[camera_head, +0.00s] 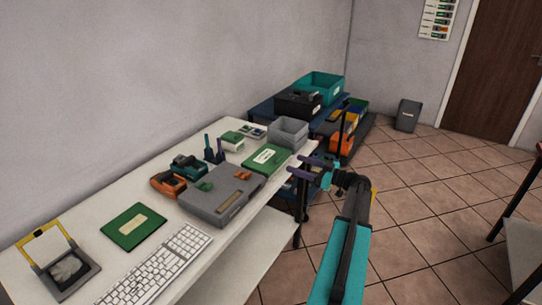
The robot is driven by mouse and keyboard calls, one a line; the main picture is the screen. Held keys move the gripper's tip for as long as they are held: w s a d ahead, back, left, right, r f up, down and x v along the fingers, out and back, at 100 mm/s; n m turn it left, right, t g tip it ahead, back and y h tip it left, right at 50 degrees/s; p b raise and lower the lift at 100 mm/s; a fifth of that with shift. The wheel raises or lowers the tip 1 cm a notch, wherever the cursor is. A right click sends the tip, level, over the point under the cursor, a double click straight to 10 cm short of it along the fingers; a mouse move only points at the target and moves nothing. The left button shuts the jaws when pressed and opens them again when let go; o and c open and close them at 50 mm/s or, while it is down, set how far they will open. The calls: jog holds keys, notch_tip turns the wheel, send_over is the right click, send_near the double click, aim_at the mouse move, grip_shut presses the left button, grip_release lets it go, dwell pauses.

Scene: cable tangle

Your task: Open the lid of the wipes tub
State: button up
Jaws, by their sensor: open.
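No tub in view has a label I can read, so I cannot tell for sure which is the wipes tub. A small white box with a green top (232,141) stands toward the back of the white table. A flat green box with a white label (268,158) lies near the table's right end. A dark tray with a raised yellow-framed lid (46,244) and a pale crumpled thing inside stands at the lower left. My gripper (304,165) is open, its two purple fingers pointing left by the table's right edge, close to the flat green box; contact cannot be told.
On the white table (95,204) are a grey case (222,203), an orange tool (167,185), a teal tool (190,166), a green flat item (134,226), a keyboard (160,267) and a grey bin (288,132). A cart with crates (319,84) stands behind. Tiled floor is open on the right.

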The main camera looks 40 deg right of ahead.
aim_at(270, 158)
jog(key=shift+w, duration=0.1)
jog(key=p+x, duration=0.3)
jog(key=x, duration=1)
jog(key=shift+w, duration=0.15)
jog(key=c, duration=1.5)
jog(key=shift+a, duration=0.1)
